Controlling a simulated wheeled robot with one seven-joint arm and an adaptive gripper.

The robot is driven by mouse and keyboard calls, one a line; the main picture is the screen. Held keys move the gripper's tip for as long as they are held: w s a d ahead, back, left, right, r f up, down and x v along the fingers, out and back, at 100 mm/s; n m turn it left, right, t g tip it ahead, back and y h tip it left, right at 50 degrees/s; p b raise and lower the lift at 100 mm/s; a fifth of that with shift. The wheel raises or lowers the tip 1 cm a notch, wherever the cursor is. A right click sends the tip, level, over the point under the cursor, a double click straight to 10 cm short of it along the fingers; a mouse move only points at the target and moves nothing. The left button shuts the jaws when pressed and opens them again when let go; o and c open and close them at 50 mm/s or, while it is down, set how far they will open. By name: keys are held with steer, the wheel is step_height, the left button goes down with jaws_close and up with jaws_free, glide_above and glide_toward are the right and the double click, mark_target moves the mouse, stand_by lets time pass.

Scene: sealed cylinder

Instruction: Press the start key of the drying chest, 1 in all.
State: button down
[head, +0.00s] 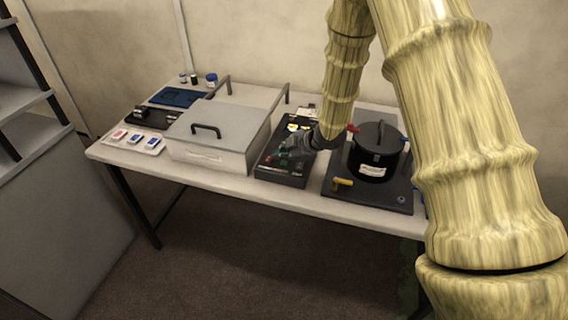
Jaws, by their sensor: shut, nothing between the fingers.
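A light grey chest (212,126) with a flat lid and a black handle stands mid-table, and I take it to be the drying chest. Its lid is down. A black control unit (276,174) stands just right of it, with small coloured marks on its front and top. My gripper (290,148) is shut and empty, low over the top of this unit. I cannot tell whether its fingertips touch it. The start key is too small to make out; my gripper and wrist hide part of the unit's top.
A black lidded pot (374,160) with a red part stands on a dark base (392,196) with a yellow lever, right of my gripper. Small coloured cards (136,138), a blue tray (178,97) and small jars (211,80) are at the left. A strip along the table's (230,184) front edge is free.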

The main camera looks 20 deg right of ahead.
mark_target(282, 165)
steer(key=shift+f, duration=0.15)
stand_by(0.5)
steer(key=shift+f, duration=0.3)
steer(key=shift+f+b, duration=0.3)
steer(key=shift+f, duration=0.05)
stand_by(0.8)
steer(key=shift+r, duration=0.15)
steer(key=shift+r+p, duration=0.7)
steer(key=shift+r+p, duration=2.05)
steer(key=shift+r, duration=0.45)
